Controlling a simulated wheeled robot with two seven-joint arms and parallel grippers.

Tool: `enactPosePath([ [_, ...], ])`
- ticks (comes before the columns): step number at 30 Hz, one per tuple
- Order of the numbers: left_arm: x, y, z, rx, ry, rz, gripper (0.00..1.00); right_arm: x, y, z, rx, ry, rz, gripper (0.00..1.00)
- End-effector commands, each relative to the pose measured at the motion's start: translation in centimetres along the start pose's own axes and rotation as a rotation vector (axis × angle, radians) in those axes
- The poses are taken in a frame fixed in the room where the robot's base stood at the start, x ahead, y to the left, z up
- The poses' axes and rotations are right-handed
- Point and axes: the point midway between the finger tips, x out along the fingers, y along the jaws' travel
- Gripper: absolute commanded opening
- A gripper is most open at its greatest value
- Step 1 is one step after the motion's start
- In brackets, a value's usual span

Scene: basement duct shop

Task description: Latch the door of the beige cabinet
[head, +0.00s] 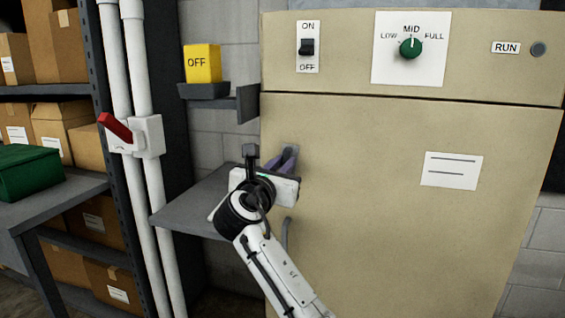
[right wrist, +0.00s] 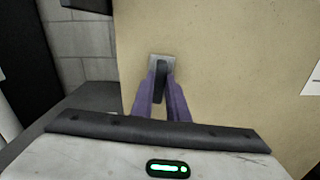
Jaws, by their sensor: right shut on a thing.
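The beige cabinet's door (head: 400,245) sits flush below the control panel and looks shut. In the right wrist view, its latch is a dark upright lever (right wrist: 161,76) on a small grey plate (right wrist: 153,62), near the door's left edge. My right gripper (right wrist: 161,90) has its purple fingers on both sides of the lever, shut on it. In the head view my right gripper (head: 288,160) is at the door's left side, and its wrist hides most of the latch. A grey door handle (head: 286,234) shows just below. My left gripper is not in view.
The control panel (head: 350,75) has a black rocker switch (head: 307,47), and a green knob (head: 411,47) near MID. A grey shelf (head: 180,214) lies left of the door. A yellow OFF block (head: 202,63), a red lever (head: 115,127) and white pipes (head: 140,200) are further left.

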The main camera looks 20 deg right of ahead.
Motion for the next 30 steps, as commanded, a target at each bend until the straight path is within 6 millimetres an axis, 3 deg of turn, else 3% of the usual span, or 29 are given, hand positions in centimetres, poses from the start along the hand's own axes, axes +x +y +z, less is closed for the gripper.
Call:
enactPosePath([
  [15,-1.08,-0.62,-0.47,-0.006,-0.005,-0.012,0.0,0.01,-0.34,-0.03,0.459,0.0,0.0,0.0],
  [30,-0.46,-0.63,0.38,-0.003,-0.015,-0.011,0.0,-0.01,-0.62,-0.42,0.936,-0.001,-0.001,0.0],
])
